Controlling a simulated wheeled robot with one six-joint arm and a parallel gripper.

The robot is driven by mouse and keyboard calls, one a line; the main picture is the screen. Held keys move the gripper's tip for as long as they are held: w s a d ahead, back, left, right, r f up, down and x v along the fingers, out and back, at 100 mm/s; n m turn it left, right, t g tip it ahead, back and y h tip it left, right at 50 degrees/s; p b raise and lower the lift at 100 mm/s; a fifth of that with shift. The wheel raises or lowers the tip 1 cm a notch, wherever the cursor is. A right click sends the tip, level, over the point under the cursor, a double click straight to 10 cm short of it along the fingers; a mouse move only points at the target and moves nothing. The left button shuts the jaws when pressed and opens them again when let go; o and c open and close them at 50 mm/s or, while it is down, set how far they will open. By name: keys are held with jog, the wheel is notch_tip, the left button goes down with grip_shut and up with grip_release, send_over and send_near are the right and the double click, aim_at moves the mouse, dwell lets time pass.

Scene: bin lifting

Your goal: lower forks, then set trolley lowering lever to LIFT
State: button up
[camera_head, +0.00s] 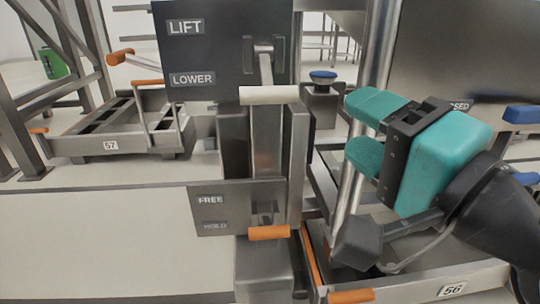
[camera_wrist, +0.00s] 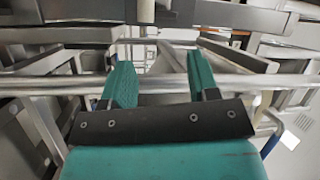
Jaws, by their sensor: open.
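The lever with a white handle (camera_head: 268,95) hangs down from its pivot on a dark panel (camera_head: 220,45) marked LIFT above and LOWER below. The handle is at the LOWER end, just below that label. My gripper (camera_head: 362,130) is open and empty, to the right of and slightly below the white handle, clearly apart from it. In the wrist view its teal fingers (camera_wrist: 160,78) are spread, with a metal tube (camera_wrist: 160,86) crossing behind them. I cannot make out the forks with certainty.
A second lever with an orange handle (camera_head: 268,232) sits by HOLD on a lower FREE/HOLD plate (camera_head: 212,200). A chrome pole (camera_head: 382,40) stands close by my gripper. A blue-topped knob (camera_head: 323,75) is between. Trolley 57 (camera_head: 85,147) is left; trolley 56 (camera_head: 425,291) is below right.

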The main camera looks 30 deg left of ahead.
aim_at(276, 98)
jog(key=shift+s+a+f+m+t+y+b, duration=0.55)
jog(key=shift+a+f+m+t+y+b, duration=0.35)
jog(key=shift+f+b, duration=1.8)
jog(key=p+x, duration=1.5)
jog(key=p, duration=0.1)
jog(key=shift+w+a+p, duration=0.4)
jog(key=shift+a+p, duration=0.25)
jog(key=shift+f, duration=0.1)
grip_shut()
